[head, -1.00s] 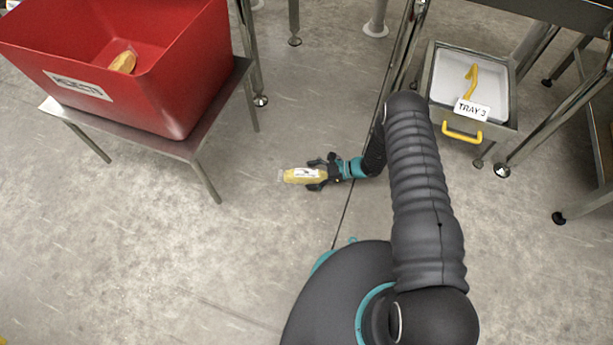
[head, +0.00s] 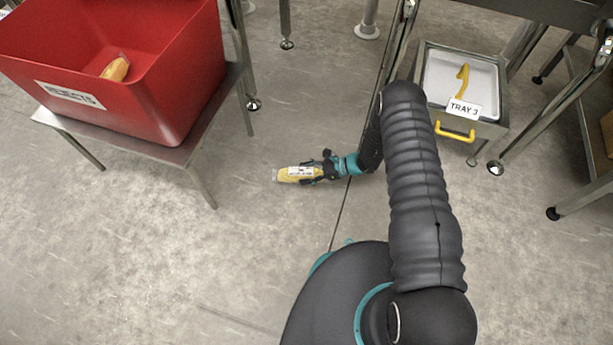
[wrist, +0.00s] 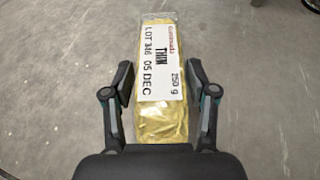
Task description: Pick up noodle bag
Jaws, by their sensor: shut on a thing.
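The noodle bag (head: 294,174) is a yellow, clear-wrapped pack with a white label, low over the floor in the head view. In the wrist view the noodle bag (wrist: 163,100) lies lengthwise between the fingers, and its label reads "THIN", "250 g" and "LOT 346 05 DEC". My gripper (head: 312,172) is shut on the bag near its right end in the head view. The wrist view shows my gripper (wrist: 162,98) with one finger along each long side of the bag. I cannot tell how high the bag is above the floor.
A red bin (head: 150,100) labelled "REJECTS" stands on a metal stand (head: 178,152) at upper left, with another yellow pack (head: 115,70) inside. A drawer labelled "TRAY 3" (head: 462,108) with a yellow handle (head: 455,133) is at upper right. The floor around the bag is clear.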

